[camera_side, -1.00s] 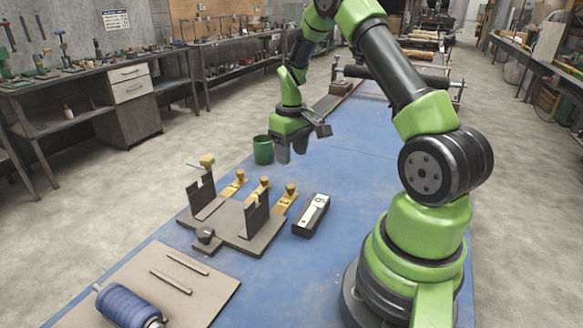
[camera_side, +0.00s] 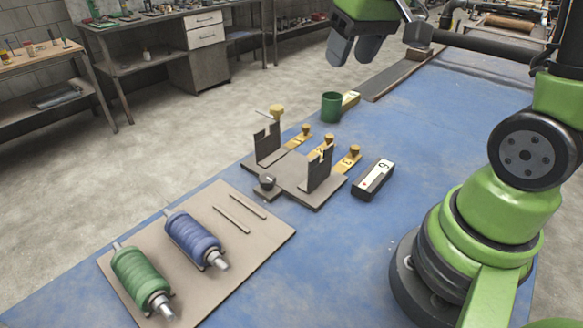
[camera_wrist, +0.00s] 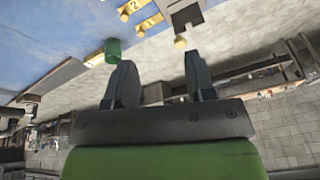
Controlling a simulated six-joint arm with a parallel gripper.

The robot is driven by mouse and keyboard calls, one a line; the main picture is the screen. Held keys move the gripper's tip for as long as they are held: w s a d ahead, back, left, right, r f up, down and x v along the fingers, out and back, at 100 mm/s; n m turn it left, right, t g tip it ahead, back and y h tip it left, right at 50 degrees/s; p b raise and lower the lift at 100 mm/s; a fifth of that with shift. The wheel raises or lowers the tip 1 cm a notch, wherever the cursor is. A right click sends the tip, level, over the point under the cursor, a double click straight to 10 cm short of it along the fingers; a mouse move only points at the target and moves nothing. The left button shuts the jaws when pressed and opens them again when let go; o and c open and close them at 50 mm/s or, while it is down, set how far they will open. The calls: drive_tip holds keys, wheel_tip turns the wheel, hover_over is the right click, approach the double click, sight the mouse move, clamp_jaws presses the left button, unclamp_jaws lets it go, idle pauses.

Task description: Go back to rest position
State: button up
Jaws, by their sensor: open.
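My gripper (camera_side: 354,48) is at the top of the side view, raised above the far part of the blue table. Its two dark fingers are apart and nothing is between them. In the wrist view my gripper (camera_wrist: 156,75) also shows open and empty. The table's fixture, a brown base with two upright notched plates (camera_side: 320,171), stands well below and in front of it. A green cup (camera_side: 331,106) stands on the table under the gripper's side; it also shows in the wrist view (camera_wrist: 113,50).
A board (camera_side: 262,232) at the front left holds a blue roll (camera_side: 193,238), a green roll (camera_side: 141,277) and two thin rods. Yellow numbered tags (camera_side: 348,158) and a dark box with a display (camera_side: 374,179) lie by the fixture. The table's right middle is clear.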

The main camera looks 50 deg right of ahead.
drive_tip(key=s+a+r+t+y, duration=0.2)
drive_tip(key=s+a+r+t, duration=0.1)
drive_tip(key=s+a, duration=0.7)
drive_tip(key=shift+s+r+t, duration=0.3)
drive_tip(key=shift+s+r, duration=0.45)
drive_tip(key=shift+s, duration=0.2)
idle(1.2)
